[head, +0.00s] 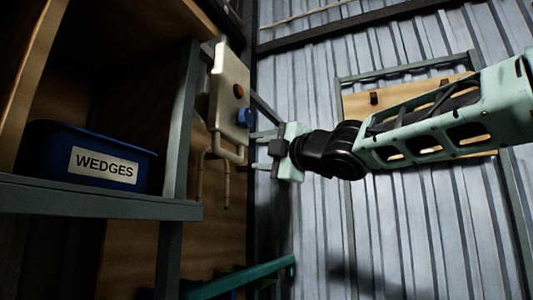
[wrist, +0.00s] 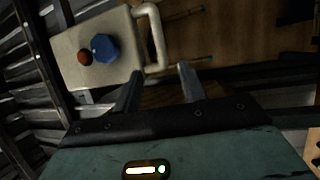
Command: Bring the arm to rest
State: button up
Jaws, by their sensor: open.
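My gripper (head: 260,150) is at the end of my arm, which reaches in from the right in the head view. It is level, with its fingers pointing left towards the shelf unit. A beige control box (head: 231,85) with a red button (head: 238,91) and a blue knob (head: 245,117) is just beyond and above the gripper. In the wrist view the box (wrist: 120,63) lies past the fingertips, with a pale curved handle (wrist: 154,35) on its side.
A grey-framed shelf (head: 100,198) on the left holds a blue bin (head: 50,148) labelled WEDGES. A corrugated metal wall (head: 320,225) stands behind my arm, with a framed wooden board (head: 362,105) on it. A green bar (head: 250,278) shows at the bottom. The space below my arm looks clear.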

jog(key=shift+s, duration=0.1)
dwell(0.5)
jog(key=s+f+m+g+h, duration=0.3)
jog(key=s+f+m+h, duration=0.15)
jog(key=f, duration=1.15)
jog(key=s+f+m+g+h, duration=0.35)
jog(key=f+m, duration=0.25)
jog(key=f, duration=0.9)
jog(key=s+d+f+m+g+h, duration=0.2)
jog(key=s+d+f+m+g, duration=0.1)
jog(key=s+f, duration=0.8)
jog(key=s+d+f+m+g+h, duration=0.1)
jog(key=s+d+f+m+g, duration=0.2)
jog(key=s+d+f+g, duration=0.3)
jog(key=s+d+f, duration=0.1)
jog(key=s+f, duration=0.3)
jog(key=s, duration=0.5)
jog(key=shift+s+f+h, duration=0.25)
jog(key=shift+f+h, duration=0.15)
jog(key=shift+m+g, duration=0.25)
